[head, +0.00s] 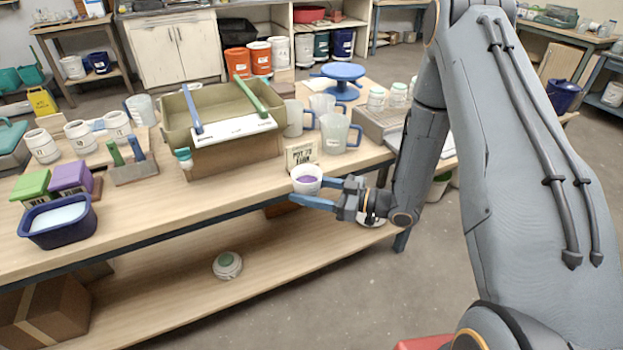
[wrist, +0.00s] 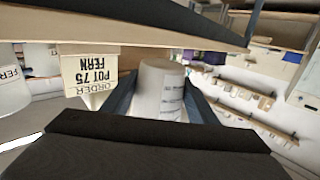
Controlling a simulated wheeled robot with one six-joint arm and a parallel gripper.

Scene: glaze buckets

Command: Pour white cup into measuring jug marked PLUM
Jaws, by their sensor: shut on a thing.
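My gripper (head: 313,190) is shut on the white cup (head: 306,183) and holds it upright, just off the table's front edge. Purple contents show inside the cup. In the wrist view, which is upside down, the cup (wrist: 160,92) sits between the two fingers, with printed marks on its side. Behind it on the table stand clear measuring jugs with blue handles: a front one (head: 334,132), a left one (head: 295,118) and a back one (head: 321,103). A jug at the edge of the wrist view (wrist: 12,82) reads FERN. I cannot read PLUM on any jug.
An order card (head: 301,154) reading "POT 75 FERN" stands right behind the cup. A large olive basin (head: 179,138) is to the left, a grey tray (head: 383,124) to the right. Another jug (head: 139,108) stands farther left. A navy tub (head: 58,224) is at the left front.

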